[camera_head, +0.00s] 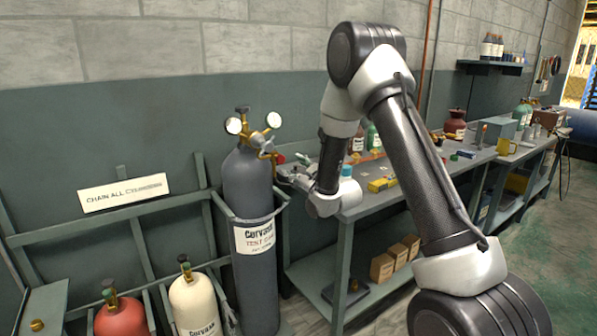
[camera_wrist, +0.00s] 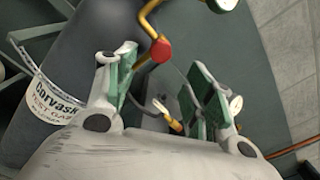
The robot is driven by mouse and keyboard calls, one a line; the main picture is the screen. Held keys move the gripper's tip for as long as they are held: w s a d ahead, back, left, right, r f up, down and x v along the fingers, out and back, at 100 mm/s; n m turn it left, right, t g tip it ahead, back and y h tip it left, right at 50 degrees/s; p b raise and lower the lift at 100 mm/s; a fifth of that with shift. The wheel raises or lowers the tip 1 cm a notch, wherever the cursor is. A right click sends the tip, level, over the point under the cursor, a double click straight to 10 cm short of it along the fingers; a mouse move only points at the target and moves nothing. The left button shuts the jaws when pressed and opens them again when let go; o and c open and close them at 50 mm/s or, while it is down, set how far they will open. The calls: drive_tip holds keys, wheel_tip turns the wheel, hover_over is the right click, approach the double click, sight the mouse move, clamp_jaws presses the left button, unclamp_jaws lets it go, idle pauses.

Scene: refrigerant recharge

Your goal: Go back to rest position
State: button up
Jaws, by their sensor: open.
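My gripper (camera_head: 292,172) is beside the upper part of a tall dark grey cylinder (camera_head: 248,190) in the head view. In the wrist view my gripper (camera_wrist: 166,85) has its green-padded fingers spread apart with nothing gripped between them. A red knob (camera_wrist: 161,50) on a brass pipe shows close to the left finger; I cannot tell whether they touch. The knob also shows in the head view (camera_head: 280,159), just left of the fingers. The cylinder (camera_wrist: 75,80) carries a white label and stands upright in a rack.
Two white-faced gauges (camera_head: 234,126) top the cylinder. A red cylinder (camera_head: 120,316) and a cream cylinder (camera_head: 196,302) stand at lower left. A workbench (camera_head: 352,206) with tools and bottles lies right of the gripper, partly behind my arm. Open floor (camera_head: 550,240) lies at right.

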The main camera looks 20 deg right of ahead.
drive_tip(key=shift+v, duration=1.05)
